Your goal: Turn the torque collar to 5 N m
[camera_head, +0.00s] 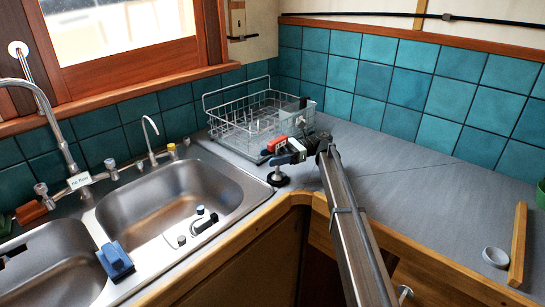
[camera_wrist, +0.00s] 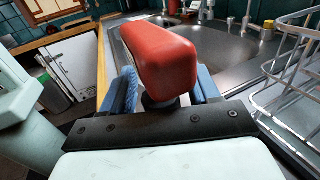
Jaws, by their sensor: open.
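A red block-shaped head (camera_wrist: 165,60) on a short black neck stands between the two blue fingers of my gripper (camera_wrist: 166,78) in the wrist view. In the head view the red piece (camera_head: 277,143) shows beside my gripper (camera_head: 284,156), at the counter corner right of the sink. The fingers are open, one on each side of the red head; I cannot tell whether they touch it.
A wire dish rack (camera_head: 250,118) stands close behind the gripper and also shows in the wrist view (camera_wrist: 290,75). The double sink (camera_head: 170,205) lies to the left, with a blue item (camera_head: 115,260) on its divider. A small white cup (camera_head: 495,257) is at right. The middle-right counter is clear.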

